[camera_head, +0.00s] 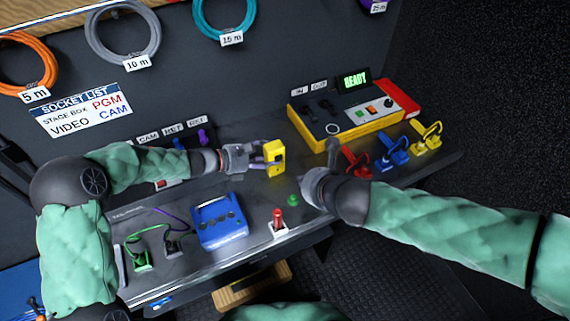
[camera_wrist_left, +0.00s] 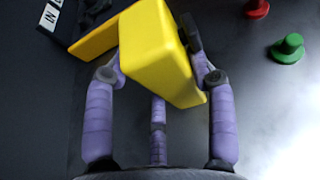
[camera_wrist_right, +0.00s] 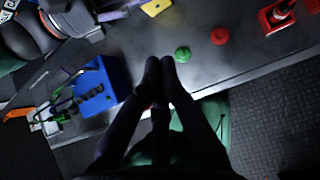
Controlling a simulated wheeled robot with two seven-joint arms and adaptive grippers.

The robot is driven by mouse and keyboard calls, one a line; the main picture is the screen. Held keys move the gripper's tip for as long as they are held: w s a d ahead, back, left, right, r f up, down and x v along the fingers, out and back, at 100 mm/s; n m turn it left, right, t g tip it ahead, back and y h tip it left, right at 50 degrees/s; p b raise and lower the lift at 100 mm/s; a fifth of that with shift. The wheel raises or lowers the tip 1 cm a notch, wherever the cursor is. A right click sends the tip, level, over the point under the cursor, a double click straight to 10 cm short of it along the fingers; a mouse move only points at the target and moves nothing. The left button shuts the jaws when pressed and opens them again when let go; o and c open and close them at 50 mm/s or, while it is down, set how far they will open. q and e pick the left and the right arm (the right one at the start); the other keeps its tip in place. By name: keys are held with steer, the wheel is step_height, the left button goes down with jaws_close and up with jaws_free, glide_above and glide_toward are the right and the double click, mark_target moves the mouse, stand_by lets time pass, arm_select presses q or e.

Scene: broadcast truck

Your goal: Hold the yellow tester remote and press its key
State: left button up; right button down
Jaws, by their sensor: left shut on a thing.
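The yellow tester remote (camera_head: 274,156) is held above the desk by my left gripper (camera_head: 262,159). In the left wrist view the remote (camera_wrist_left: 155,45) sits tilted between the fingers, which are shut on its sides. A dark part shows at its right side there; I cannot make out the key. My right gripper (camera_wrist_right: 160,65) has its fingers together and nothing between them. In the head view it (camera_head: 308,186) is to the right of and lower than the remote, apart from it. A yellow piece, probably the remote (camera_wrist_right: 156,6), shows at the right wrist view's top edge.
A green button (camera_head: 293,200) and a red-handled switch (camera_head: 279,222) are near my right gripper. A blue box (camera_head: 219,220) stands at the front left. A yellow console (camera_head: 355,132) and several coloured connectors, including a red one (camera_head: 355,162), are at the right.

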mark_target(278, 158)
steer(key=w+r+x, duration=0.2)
steer(key=x, duration=1.1)
steer(key=shift+a, duration=0.3)
stand_by(0.5)
